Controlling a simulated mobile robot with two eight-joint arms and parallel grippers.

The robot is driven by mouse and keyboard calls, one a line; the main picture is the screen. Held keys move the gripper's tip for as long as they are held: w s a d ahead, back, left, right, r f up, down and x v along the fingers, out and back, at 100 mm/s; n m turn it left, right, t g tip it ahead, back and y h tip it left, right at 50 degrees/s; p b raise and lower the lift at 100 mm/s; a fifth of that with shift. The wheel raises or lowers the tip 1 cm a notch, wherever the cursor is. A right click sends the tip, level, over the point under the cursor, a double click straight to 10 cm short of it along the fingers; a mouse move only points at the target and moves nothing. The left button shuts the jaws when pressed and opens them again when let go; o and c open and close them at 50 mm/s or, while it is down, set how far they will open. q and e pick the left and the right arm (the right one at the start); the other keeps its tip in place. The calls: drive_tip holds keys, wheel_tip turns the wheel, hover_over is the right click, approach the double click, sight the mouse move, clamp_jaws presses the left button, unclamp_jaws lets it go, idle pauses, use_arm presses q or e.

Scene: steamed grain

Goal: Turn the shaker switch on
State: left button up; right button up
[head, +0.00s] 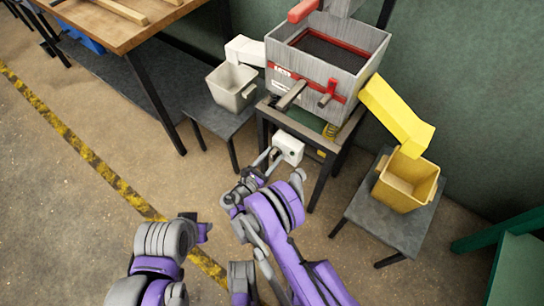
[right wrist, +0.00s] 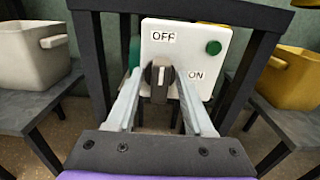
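The shaker switch is a white box (head: 288,148) on the shaker's stand in the head view. In the right wrist view the switch box (right wrist: 182,48) has an OFF label at upper left, an ON label at lower right and a green round button. Its dark knob (right wrist: 155,78) has a light pointer mark standing about upright. My right gripper (head: 270,160) is at the front of the box. In the right wrist view its fingers (right wrist: 160,82) are open, one on each side of the knob; contact is unclear. My left arm shows at the lower left; its fingers cannot be made out.
The grey shaker (head: 350,84) stands above the switch on a dark-legged stand. A white bin (head: 232,86) is on a low table to the left, a yellow bin (head: 405,182) on another to the right. A wooden-topped workbench (head: 120,32) stands at upper left. Floor in front is open.

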clamp_jaws()
